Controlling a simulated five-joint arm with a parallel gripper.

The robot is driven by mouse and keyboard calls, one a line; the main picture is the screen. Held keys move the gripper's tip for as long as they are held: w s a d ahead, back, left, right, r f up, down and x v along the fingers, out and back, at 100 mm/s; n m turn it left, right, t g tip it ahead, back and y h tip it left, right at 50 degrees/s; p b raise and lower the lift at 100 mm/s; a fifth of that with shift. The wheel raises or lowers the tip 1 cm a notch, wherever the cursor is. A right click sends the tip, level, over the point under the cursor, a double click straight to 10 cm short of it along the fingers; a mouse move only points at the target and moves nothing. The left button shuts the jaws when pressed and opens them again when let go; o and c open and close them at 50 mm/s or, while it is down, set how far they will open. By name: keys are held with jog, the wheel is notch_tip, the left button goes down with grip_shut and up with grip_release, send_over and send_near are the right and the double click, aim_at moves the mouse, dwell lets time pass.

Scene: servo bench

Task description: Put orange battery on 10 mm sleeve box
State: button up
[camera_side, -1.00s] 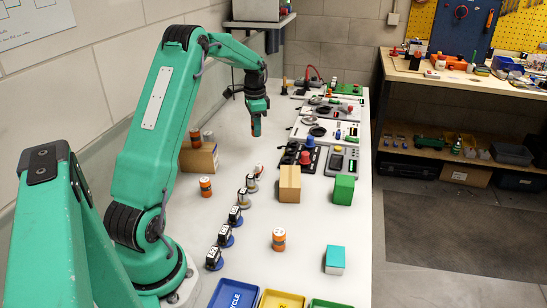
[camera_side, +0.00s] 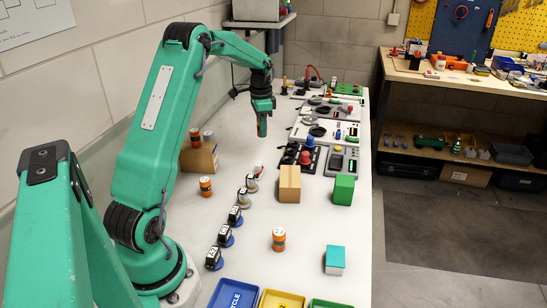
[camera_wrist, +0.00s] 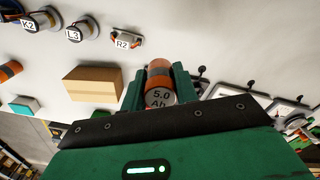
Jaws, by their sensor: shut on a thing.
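My gripper (camera_side: 262,127) is shut on an orange battery (camera_wrist: 158,84) marked "5.0 Ah"; its fingers sit on both sides of it in the wrist view. The gripper hangs above the bench, pointing down, behind the brown cardboard box (camera_side: 289,184) in the side view. That box also shows in the wrist view (camera_wrist: 93,86), left of the held battery. A green box (camera_side: 342,190) and a teal-topped white box (camera_side: 335,260) stand on the bench. I cannot read a 10 mm sleeve label on any box.
Other orange batteries stand on the bench (camera_side: 279,239) (camera_side: 205,187) and by the left cardboard box (camera_side: 202,158). A row of small labelled motors (camera_side: 226,236) runs along the middle. Coloured trays (camera_side: 238,293) lie in front. Equipment panels (camera_side: 316,133) are at the back.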

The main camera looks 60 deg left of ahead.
jog(key=w+d+r+m, duration=0.1)
jog(key=d+m, duration=0.3)
jog(key=d, duration=1.1)
jog(key=w+d+r+m, duration=0.2)
jog(key=d+m, duration=0.3)
jog(key=d, duration=1)
jog(key=s+d+m, duration=0.5)
jog(key=s+d, duration=0.4)
jog(key=d, duration=0.2)
jog(key=s+d+m, duration=0.4)
jog(key=s+d, duration=0.5)
jog(key=d, duration=0.3)
send_over(336, 254)
notch_tip(336, 254, down, 6)
jog(key=shift+f, duration=0.15)
jog(key=shift+s+f, duration=0.1)
jog(key=shift+f, duration=1.9)
jog(key=shift+f, duration=0.1)
